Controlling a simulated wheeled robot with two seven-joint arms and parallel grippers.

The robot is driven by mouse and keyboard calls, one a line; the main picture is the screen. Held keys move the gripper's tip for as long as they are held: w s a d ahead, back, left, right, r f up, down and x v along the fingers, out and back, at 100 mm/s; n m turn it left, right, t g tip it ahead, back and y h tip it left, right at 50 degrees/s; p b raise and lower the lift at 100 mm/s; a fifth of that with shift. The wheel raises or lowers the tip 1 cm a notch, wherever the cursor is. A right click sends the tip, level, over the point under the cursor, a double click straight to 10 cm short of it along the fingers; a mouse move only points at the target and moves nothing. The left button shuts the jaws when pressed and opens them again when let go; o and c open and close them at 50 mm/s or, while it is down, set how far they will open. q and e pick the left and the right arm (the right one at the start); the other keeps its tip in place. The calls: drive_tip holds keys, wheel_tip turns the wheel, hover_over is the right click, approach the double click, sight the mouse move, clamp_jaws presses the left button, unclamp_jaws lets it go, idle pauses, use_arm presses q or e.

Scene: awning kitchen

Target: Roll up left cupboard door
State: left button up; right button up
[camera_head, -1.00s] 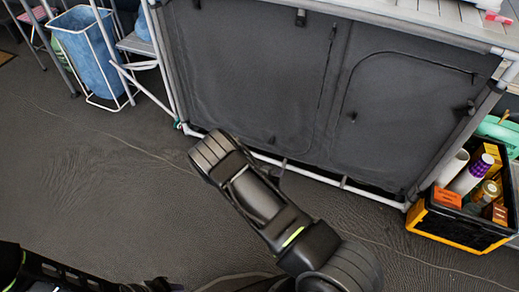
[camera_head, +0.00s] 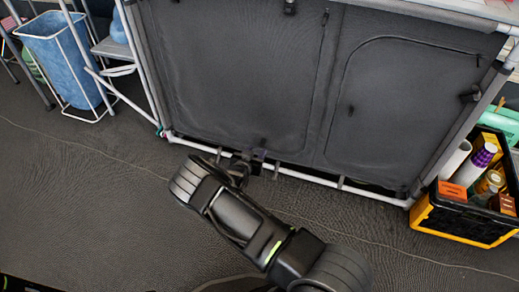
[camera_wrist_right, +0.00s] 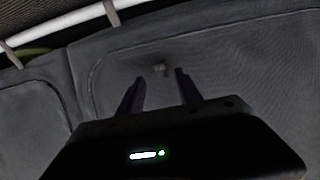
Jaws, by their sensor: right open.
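The left cupboard door (camera_head: 235,75) is a dark grey fabric panel, hanging down flat and closed on the cupboard's front. My right gripper (camera_head: 258,158) is low in front of this door, near its bottom edge. In the right wrist view, its two fingers (camera_wrist_right: 160,88) are apart with nothing between them. A small dark tab (camera_wrist_right: 161,68) on the door shows just beyond and between the fingertips, apart from them as far as I can see. My left gripper does not show.
The right cupboard door (camera_head: 400,105) is also closed. A white tube (camera_head: 290,175) runs along the cupboard's bottom. A black and yellow crate (camera_head: 460,222) with bottles and boxes stands at the right. A blue bin (camera_head: 65,60) stands at the left. The floor in front is clear.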

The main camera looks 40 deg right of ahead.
sight(262, 144)
drive_tip(key=b+x, duration=0.1)
drive_tip(key=x, duration=0.3)
drive_tip(key=shift+w+d+f+b, duration=0.2)
drive_tip(key=shift+d+b, duration=0.1)
drive_tip(key=shift+b, duration=0.1)
drive_tip(key=shift+c, duration=0.3)
clamp_jaws()
idle(0.8)
